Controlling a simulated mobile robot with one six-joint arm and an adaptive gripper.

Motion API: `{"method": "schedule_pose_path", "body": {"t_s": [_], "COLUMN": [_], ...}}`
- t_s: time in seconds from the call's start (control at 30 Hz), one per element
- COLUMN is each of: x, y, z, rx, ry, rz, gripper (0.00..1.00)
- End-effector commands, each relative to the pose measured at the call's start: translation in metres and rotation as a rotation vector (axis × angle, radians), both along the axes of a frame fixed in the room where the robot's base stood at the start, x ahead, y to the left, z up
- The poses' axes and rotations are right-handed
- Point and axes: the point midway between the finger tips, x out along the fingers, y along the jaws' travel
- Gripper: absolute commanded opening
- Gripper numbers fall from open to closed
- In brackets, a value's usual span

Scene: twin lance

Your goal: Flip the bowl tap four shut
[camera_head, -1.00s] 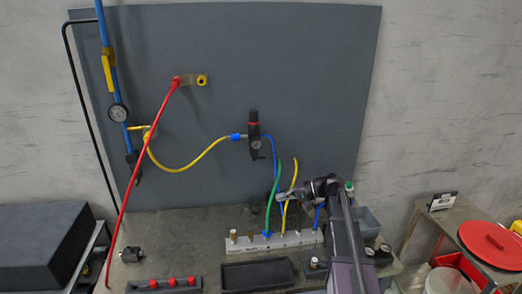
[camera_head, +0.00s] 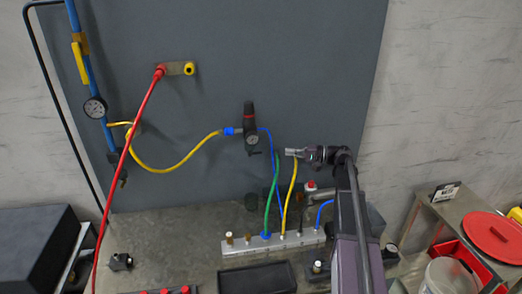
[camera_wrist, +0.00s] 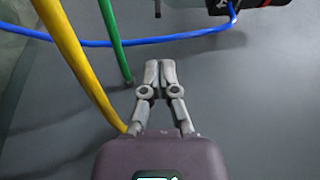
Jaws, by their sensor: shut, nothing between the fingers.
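The filter-regulator (camera_head: 251,130) is a black upright unit with a red band and a small gauge, mounted on the grey panel. A small dark lever (camera_head: 254,153) hangs under its bowl; this looks like the bowl tap, but no number is readable and I cannot tell its setting. My gripper (camera_head: 290,152) is to the right of the lever, apart from it, near the top of the yellow hose. In the wrist view my gripper (camera_wrist: 160,68) is shut and empty. Beyond the fingertips a thin dark stem (camera_wrist: 158,8) is cut off by the top edge.
Yellow (camera_wrist: 78,62), green (camera_wrist: 113,40) and blue (camera_wrist: 110,43) hoses run close to my gripper's left side and ahead of it. The hoses rise from a pale manifold (camera_head: 238,252) on the bench.

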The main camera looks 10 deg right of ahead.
Motion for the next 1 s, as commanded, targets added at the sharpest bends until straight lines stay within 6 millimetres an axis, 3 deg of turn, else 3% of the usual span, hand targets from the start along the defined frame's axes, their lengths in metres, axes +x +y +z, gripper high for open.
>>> {"method": "schedule_pose_path", "body": {"t_s": [0.37, 1.0], "x": [0.004, 0.030], "y": [0.012, 0.087], "z": [0.000, 0.000], "rx": [-0.001, -0.001], "ry": [0.000, 0.000], "rz": [0.004, 0.005], "gripper": [0.00, 0.00]}}
